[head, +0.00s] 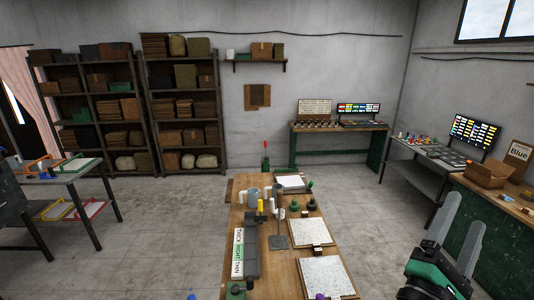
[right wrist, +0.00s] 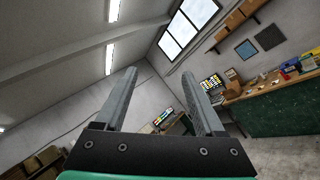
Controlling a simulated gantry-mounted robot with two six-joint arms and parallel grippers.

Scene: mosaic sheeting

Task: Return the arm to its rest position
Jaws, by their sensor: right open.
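My right gripper (head: 460,232) is raised at the lower right of the head view, to the right of the wooden workbench (head: 243,196). Its two grey fingers point up and stand apart, with nothing between them. The right wrist view also shows the open, empty fingers (right wrist: 162,95), with the ceiling and back wall behind them. My left gripper does not show in the head view.
The bench holds white speckled sheets (head: 310,232), a metal stand (head: 279,240) and a sign strip (head: 238,252). A green-fronted side bench (head: 490,235) with a cardboard box (head: 487,175) stands on the right. Open floor (head: 370,210) lies between the benches.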

